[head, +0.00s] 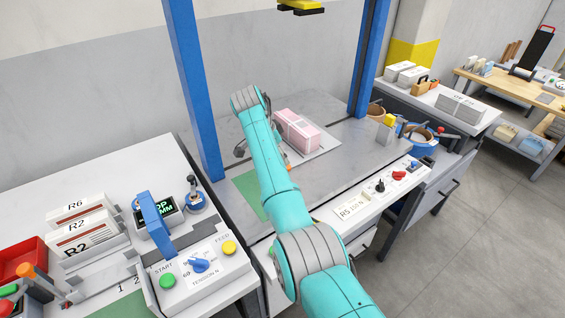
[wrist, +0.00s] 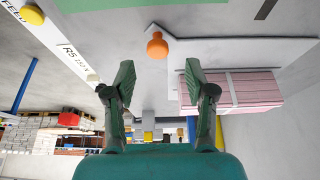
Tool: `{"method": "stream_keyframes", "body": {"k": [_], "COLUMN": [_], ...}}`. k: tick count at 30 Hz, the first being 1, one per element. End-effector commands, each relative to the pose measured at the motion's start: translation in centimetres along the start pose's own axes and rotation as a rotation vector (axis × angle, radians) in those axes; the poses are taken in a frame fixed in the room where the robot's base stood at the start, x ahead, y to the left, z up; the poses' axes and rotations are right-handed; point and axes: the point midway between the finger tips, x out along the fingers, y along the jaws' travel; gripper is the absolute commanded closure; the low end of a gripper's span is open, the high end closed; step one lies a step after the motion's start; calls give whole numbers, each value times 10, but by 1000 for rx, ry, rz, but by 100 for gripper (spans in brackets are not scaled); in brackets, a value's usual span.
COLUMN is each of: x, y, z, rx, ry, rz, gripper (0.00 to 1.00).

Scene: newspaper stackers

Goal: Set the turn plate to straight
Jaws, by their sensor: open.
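The turn plate (head: 326,146) is a flat light-grey plate on the table, with a strapped pink bundle (head: 298,131) on it. In the wrist view the plate (wrist: 215,48) and the pink bundle (wrist: 245,91) lie to the right. An orange knob (wrist: 157,45) shows at the plate's edge; in the head view my arm mostly covers it. I cannot tell the plate's exact angle. My gripper (wrist: 158,78) is open and empty. The knob appears ahead, between the fingers' directions, apart from them. In the head view my gripper (head: 241,148) is partly hidden behind my arm.
A control panel with a black lever (head: 380,186) and a red knob (head: 399,175) lies along the table's front. Blue posts (head: 193,85) stand left and right (head: 370,60). A yellow-and-black part (head: 302,7) hangs above. A tension box (head: 200,268) stands at left.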

Motion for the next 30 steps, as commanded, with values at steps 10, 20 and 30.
{"method": "stream_keyframes", "body": {"k": [10,20,30], "x": [-58,-67,-67], "y": [-1,0,0], "z": [0,0,1], "rx": [-1,-1,-1], "ry": [0,0,0], "rz": [-3,0,0], "gripper": [45,45,45]}}
